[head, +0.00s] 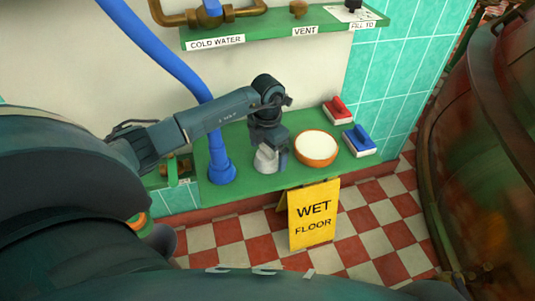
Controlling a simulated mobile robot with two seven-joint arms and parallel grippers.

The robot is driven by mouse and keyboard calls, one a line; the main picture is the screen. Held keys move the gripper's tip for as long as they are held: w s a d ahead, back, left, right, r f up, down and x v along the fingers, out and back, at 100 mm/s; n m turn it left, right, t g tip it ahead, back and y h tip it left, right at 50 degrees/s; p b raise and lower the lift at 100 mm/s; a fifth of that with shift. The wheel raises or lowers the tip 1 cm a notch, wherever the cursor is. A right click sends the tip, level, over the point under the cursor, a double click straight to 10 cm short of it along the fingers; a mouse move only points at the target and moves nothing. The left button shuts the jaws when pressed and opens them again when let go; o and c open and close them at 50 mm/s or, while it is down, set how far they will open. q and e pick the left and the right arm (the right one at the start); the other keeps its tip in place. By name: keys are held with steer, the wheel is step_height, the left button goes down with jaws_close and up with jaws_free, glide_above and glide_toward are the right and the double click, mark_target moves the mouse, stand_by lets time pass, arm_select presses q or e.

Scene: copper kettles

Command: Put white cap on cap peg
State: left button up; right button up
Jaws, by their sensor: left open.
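My left gripper (269,150) points down over the green lower shelf (222,160). It is open, with its fingers at a pale whitish-grey piece (265,160) that looks like the white cap. The gripper partly hides this piece, and I cannot tell whether the fingers touch it. I cannot make out a cap peg for certain. A small brass knob (298,9) stands on the upper shelf above the VENT label. My right gripper is not in view.
A round tan tub with a white top (316,147), a red-handled brush (337,110) and a blue-handled brush (359,140) stand right of the gripper. A blue pipe (219,150) rises at its left. A yellow WET FLOOR sign (314,214) stands in front. A copper kettle (490,150) fills the right.

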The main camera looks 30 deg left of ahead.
arm_select(q)
step_height(320, 180, up, 11)
steer(key=shift+p, duration=0.65)
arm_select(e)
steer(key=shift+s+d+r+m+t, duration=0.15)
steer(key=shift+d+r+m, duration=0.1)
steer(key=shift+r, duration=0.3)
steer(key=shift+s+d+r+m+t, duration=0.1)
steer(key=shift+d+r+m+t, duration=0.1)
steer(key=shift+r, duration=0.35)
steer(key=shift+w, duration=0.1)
